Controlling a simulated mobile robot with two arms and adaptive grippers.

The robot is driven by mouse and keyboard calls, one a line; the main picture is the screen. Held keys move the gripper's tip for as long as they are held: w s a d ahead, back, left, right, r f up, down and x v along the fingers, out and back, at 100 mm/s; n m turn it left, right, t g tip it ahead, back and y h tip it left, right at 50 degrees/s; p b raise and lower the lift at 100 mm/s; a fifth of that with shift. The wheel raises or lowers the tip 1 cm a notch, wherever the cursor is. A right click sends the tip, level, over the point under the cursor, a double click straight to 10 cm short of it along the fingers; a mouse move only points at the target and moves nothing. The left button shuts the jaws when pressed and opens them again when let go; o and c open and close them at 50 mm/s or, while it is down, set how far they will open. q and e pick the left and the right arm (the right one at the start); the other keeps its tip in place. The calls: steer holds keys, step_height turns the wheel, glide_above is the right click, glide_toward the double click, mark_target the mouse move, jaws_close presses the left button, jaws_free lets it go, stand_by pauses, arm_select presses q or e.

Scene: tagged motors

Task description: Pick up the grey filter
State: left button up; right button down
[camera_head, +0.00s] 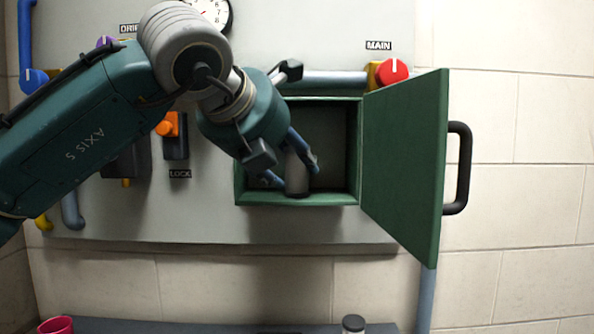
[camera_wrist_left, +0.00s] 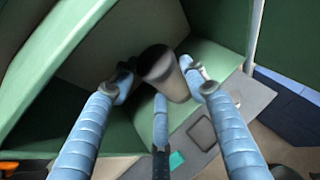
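The grey filter (camera_head: 297,178) is a small cylinder standing upright on the floor of the open green box. My left gripper (camera_head: 291,172) reaches into the box from the upper left, its blue fingers on either side of the filter. In the left wrist view the filter (camera_wrist_left: 168,78) is between the spread fingers of the gripper (camera_wrist_left: 160,85). The right finger is close against it or touching; a small gap shows at the left finger. The gripper looks open. My right gripper is not in view.
The green box (camera_head: 346,197) is on a grey wall panel (camera_head: 190,220), its door (camera_head: 405,160) swung open to the right with a black handle (camera_head: 458,168). A red knob (camera_head: 391,72) is above. A red cup (camera_head: 56,325) and a small jar (camera_head: 353,323) are below.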

arm_select(q)
steer(key=c, duration=0.3)
steer(key=shift+c, duration=0.2)
steer(key=shift+r, duration=0.1)
